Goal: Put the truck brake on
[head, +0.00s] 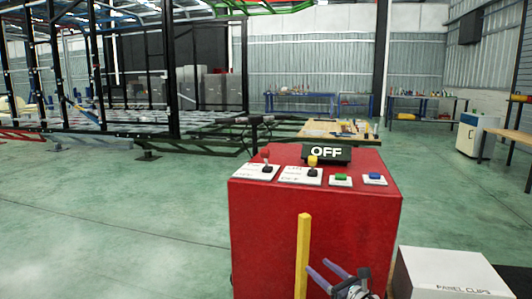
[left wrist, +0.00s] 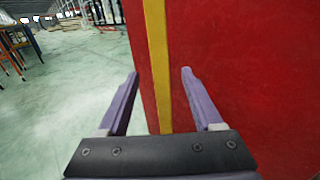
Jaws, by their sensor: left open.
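A red control box (head: 340,235) stands in the middle of the head view. Its top carries a red-knobbed lever (head: 265,157), a yellow-knobbed lever (head: 313,162), a green button (head: 340,177) and a blue button (head: 374,176). The lever labels are too small to read. A black sign (head: 325,153) behind them reads OFF. My left gripper (head: 317,265) has purple fingers and is open, low before the box's front. In the left wrist view, a yellow upright bar (left wrist: 158,65) shows between the open fingers (left wrist: 160,73), apart from both. My right gripper is not in view.
The yellow bar (head: 303,250) stands at the box's front face. A white panel clips box (head: 445,272) is at the lower right. A black trailer frame (head: 172,70) fills the back left. Green floor (head: 120,220) is clear to the left.

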